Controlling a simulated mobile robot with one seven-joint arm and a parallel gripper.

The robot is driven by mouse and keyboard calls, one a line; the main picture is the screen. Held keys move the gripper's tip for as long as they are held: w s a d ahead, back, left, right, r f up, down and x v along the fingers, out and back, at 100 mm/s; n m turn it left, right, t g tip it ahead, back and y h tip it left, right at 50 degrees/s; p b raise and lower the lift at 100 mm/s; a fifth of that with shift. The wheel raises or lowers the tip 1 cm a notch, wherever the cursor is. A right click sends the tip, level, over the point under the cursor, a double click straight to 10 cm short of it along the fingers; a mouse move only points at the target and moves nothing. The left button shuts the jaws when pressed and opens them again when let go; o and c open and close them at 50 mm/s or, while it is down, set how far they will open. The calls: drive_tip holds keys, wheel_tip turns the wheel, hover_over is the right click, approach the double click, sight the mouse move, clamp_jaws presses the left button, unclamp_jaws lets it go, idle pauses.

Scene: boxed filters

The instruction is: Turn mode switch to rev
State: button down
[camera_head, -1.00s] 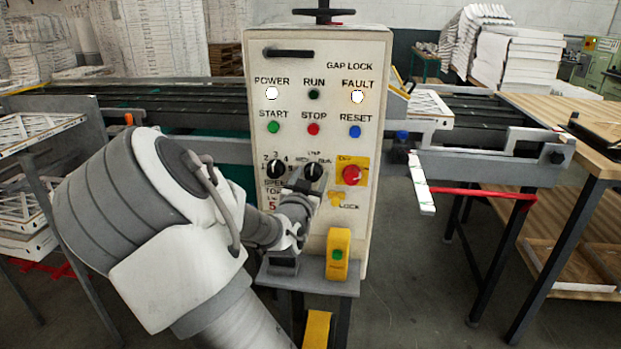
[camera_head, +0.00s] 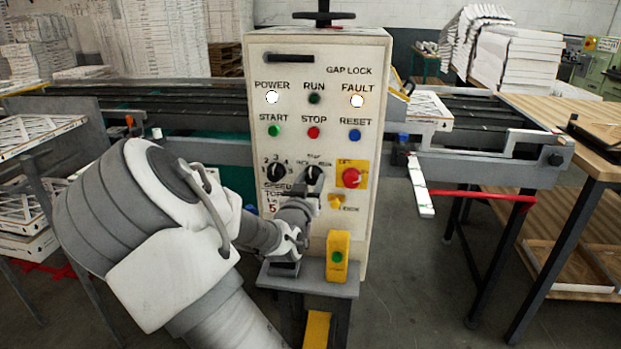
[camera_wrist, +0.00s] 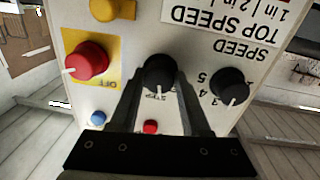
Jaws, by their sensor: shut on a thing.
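The mode switch is a black round knob (camera_head: 314,177) on the front of the cream control panel (camera_head: 366,215), right of the speed knob. It shows upside down in the wrist view (camera_wrist: 160,72). Its white pointer mark there aims at the middle label, toward the row of buttons. The small labels around it are too blurred to read surely. My gripper (camera_wrist: 159,80) has one finger on each side of the knob and is shut on it. In the head view my gripper (camera_head: 301,196) is at the knob's lower left, partly hidden by my wrist.
The black speed knob (camera_wrist: 230,86) sits close beside one finger. The red off knob (camera_wrist: 87,60) is on the other side, on a yellow plate. START (camera_head: 274,130), STOP (camera_head: 313,132) and RESET (camera_head: 354,135) buttons lie above. A yellow box (camera_head: 338,254) with a green button stands below.

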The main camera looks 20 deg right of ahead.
drive_tip(key=n+p, duration=0.2)
drive_tip(key=n, duration=0.4)
drive_tip(key=shift+n, duration=0.4)
idle(0.3)
drive_tip(key=shift+c, duration=1.8)
unclamp_jaws()
drive_tip(key=p+v, duration=1.1)
drive_tip(key=v, duration=0.6)
drive_tip(key=shift+s, duration=0.15)
